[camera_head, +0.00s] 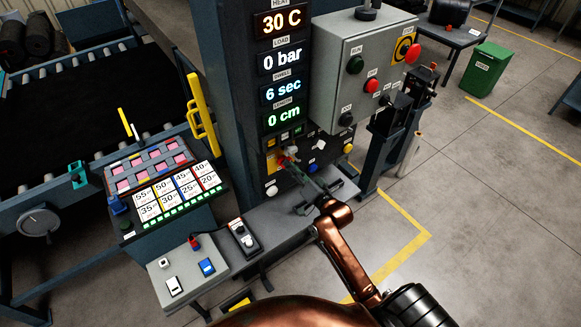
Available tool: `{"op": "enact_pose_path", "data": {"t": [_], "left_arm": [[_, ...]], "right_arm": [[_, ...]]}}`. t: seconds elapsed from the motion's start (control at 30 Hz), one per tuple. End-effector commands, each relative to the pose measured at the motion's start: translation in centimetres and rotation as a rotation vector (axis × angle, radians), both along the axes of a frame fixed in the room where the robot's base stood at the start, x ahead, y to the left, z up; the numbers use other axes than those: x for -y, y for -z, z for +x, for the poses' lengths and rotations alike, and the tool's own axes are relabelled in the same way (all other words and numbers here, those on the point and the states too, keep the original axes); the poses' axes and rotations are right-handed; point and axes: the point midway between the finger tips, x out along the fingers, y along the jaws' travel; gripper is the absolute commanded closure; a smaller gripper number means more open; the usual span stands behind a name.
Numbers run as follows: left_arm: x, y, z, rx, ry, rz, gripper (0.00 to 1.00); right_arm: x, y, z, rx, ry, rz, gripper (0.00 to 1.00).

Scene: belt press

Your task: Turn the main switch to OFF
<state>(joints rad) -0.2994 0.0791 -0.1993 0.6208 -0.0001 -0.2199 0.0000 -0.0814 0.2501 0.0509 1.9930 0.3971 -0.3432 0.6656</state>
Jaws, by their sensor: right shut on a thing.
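My left gripper is not in view.
The displays (283,67) read 30 C, 0 bar, 6 sec and 0 cm. A grey control box (344,50) with several buttons hangs to the right of the column. A grey shelf (277,217) juts out below the switch. Open floor (480,200) lies to the right.

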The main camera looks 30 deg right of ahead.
Motion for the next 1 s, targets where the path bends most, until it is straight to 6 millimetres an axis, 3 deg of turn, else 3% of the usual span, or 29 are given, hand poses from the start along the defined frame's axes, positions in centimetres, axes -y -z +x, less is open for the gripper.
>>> {"op": "enact_pose_path", "data": {"t": [0.47,1.0], "left_arm": [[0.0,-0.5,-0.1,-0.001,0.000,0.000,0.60],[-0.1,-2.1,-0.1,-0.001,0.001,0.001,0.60]], "right_arm": [[0.0,-0.1,0.0,0.006,0.001,-0.101,1.00],[-0.4,-0.3,0.0,0.044,0.000,-0.575,1.00]]}}
